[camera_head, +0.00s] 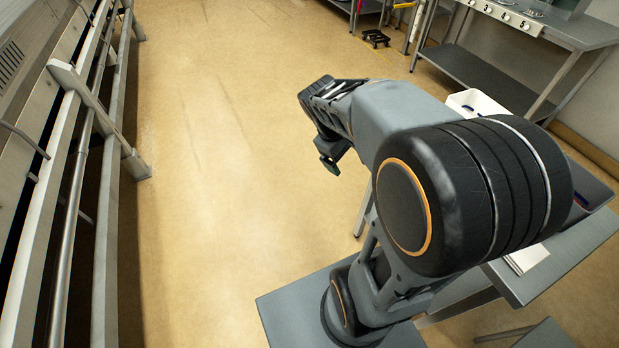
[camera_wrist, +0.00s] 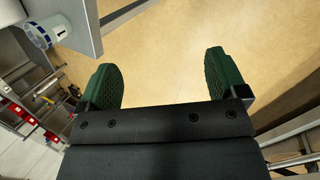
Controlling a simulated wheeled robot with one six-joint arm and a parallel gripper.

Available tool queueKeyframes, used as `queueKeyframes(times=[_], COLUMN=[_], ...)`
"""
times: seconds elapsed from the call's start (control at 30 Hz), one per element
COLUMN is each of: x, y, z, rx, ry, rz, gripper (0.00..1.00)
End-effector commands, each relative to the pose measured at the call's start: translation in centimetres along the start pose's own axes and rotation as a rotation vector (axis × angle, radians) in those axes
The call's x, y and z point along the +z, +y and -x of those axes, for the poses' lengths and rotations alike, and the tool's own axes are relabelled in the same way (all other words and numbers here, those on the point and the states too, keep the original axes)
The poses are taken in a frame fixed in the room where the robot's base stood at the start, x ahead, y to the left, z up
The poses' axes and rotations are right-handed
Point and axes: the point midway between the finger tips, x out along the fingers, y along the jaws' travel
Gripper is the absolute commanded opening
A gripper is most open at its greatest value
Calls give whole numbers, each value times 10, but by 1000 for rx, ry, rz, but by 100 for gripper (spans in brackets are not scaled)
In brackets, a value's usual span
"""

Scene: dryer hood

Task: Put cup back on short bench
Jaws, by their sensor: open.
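My gripper (camera_wrist: 161,79) is open and empty, its two green fingers wide apart over bare floor. In the head view the gripper (camera_head: 329,160) hangs at the end of my arm, mostly hidden by it. A white cup-like thing with blue patches (camera_wrist: 47,31) shows at the upper left of the wrist view. It is at the edge of a grey surface (camera_wrist: 82,22), outside and apart from the fingers. No cup can be made out in the head view. A grey bench (camera_head: 560,262) stands at the right, partly hidden behind my arm. I cannot tell whether it is the short bench.
A white container (camera_head: 474,103) and a grey tray (camera_head: 592,188) show behind my arm. A metal table (camera_head: 560,28) with a numbered panel stands at the back right. A pale rail frame (camera_head: 68,77) runs along the left. The floor (camera_head: 215,190) between is clear.

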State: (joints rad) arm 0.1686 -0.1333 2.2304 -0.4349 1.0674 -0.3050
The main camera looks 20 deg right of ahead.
Motion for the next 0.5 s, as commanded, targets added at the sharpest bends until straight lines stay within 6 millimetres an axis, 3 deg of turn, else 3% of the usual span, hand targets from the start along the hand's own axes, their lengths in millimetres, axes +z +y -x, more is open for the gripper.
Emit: queueKeyframes(times=[0.1, 0.2, 0.33, 0.5], x=[4, 7, 10, 12], y=[-48, -78, -102, -116], z=[26, 40, 51, 57], rx=[-94, -177, -260, -310], ry=[184, 292, 376, 418], rz=[-152, -255, -343, -391], gripper=[91, 91, 91, 91])
